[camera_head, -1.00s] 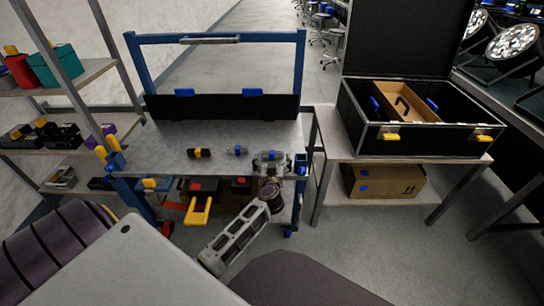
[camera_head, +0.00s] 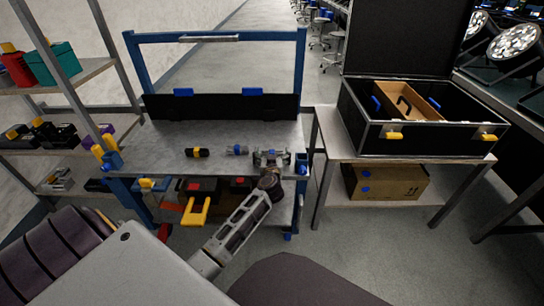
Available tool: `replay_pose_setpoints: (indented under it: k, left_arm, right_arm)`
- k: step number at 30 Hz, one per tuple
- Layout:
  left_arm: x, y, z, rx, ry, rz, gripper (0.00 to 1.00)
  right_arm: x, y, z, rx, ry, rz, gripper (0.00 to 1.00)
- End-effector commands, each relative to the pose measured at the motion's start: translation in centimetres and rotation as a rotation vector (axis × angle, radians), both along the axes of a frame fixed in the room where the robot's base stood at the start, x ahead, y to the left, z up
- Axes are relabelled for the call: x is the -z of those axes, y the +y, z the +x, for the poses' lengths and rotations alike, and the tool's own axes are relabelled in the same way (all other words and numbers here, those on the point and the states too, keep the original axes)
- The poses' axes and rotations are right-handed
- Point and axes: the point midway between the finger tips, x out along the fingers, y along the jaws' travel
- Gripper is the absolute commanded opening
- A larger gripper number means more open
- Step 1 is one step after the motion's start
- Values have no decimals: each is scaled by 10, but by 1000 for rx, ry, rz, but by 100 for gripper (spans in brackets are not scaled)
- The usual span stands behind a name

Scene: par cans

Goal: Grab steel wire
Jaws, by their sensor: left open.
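A small silvery coil-like item with a blue band (camera_head: 237,150), which may be the steel wire, lies on the grey top of the blue-framed cart (camera_head: 225,131). To its left is a small black item with a yellow band (camera_head: 197,152). My left gripper (camera_head: 271,154) is open over the right part of the cart top, just right of the silvery item and apart from it. The gripper hides the surface under it, and I cannot tell whether something lies between its fingers. My right gripper is not in view.
The cart has a raised back panel (camera_head: 222,107) with blue clips and a blue right corner post. Toolboxes with a yellow handle (camera_head: 196,208) sit on its lower shelf. Right is a table with an open black case (camera_head: 430,140); left is a shelf rack (camera_head: 90,75).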

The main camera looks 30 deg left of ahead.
Motion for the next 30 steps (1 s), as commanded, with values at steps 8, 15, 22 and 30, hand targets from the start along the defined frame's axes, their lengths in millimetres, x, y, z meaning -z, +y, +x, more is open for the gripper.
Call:
replay_pose_setpoints:
  k: [8, 15, 22, 30]
  left_arm:
    - [0, 0, 0, 0, 0, 0, 100]
    - [0, 0, 0, 0, 0, 0, 72]
    - [0, 0, 0, 0, 0, 0, 68]
    - [-4, 0, 0, 0, -1, 1, 68]
  right_arm:
    - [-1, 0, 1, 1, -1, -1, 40]
    - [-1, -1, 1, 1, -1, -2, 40]
    - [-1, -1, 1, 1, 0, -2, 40]
    - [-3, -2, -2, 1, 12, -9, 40]
